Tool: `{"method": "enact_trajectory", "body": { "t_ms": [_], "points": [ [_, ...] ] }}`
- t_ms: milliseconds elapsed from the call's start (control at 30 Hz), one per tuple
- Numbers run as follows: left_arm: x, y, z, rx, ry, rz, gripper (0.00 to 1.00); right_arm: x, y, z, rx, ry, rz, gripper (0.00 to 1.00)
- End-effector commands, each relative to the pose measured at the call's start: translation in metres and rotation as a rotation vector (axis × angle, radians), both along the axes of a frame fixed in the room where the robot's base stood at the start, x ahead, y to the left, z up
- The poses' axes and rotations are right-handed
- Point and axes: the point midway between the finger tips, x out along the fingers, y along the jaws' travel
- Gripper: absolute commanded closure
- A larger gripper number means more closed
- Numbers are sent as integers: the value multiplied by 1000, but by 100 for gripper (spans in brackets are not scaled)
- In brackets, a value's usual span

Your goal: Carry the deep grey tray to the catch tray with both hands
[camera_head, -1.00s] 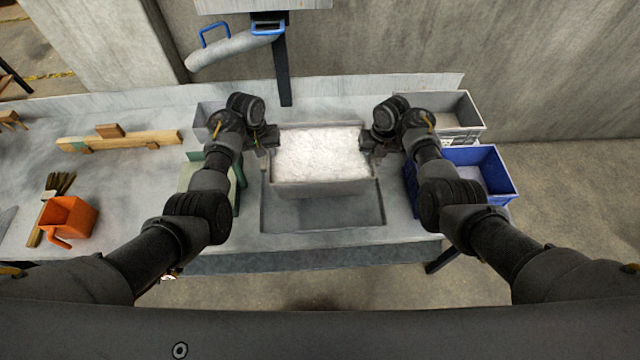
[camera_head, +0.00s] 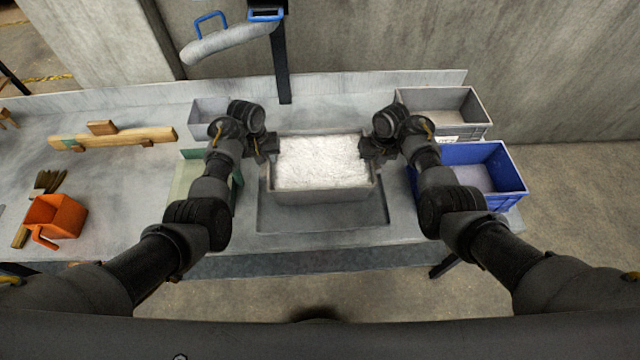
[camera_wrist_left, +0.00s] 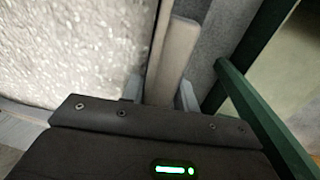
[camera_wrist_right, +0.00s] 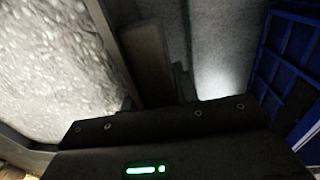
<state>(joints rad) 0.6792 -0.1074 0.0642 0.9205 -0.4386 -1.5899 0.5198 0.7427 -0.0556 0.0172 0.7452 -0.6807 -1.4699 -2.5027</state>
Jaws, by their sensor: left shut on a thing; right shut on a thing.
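The deep grey tray (camera_head: 320,196), filled with white grain (camera_head: 322,162), is level over the back part of the shallow dark grey catch tray (camera_head: 320,218). The catch tray's front floor shows; its back is hidden. I cannot tell how high the deep tray is above it. My left gripper (camera_head: 267,147) is shut on the deep tray's left side, and my right gripper (camera_head: 374,149) on its right side. The tray wall also shows between the fingers in the left wrist view (camera_wrist_left: 174,52) and the right wrist view (camera_wrist_right: 146,58).
A blue crate (camera_head: 503,200) and a grey crate (camera_head: 481,128) stand at the right. A green-rimmed tray (camera_head: 189,196) and a grey bin (camera_head: 203,112) are at the left. An orange container (camera_head: 55,216) and wooden beam (camera_head: 110,138) lie farther left.

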Motion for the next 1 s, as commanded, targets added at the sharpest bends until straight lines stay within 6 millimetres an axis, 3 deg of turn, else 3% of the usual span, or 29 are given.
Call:
{"method": "enact_trajectory", "body": {
  "t_ms": [200,233,367,733,1000],
  "points": [
    [3,0,-11,0,-8,-2,100,2,-1,-11,-1,-5,-3,100],
    [0,1,-11,0,-2,-1,66,0,-1,-12,-2,1,-2,66],
    [0,0,-11,0,-1,-1,49,0,-1,-11,-1,1,-1,49],
    [0,0,-6,0,-2,0,49,0,0,-11,0,0,0,49],
    [0,5,42,-2,-5,2,49,0,0,-11,0,0,0,49]
  ]
}}
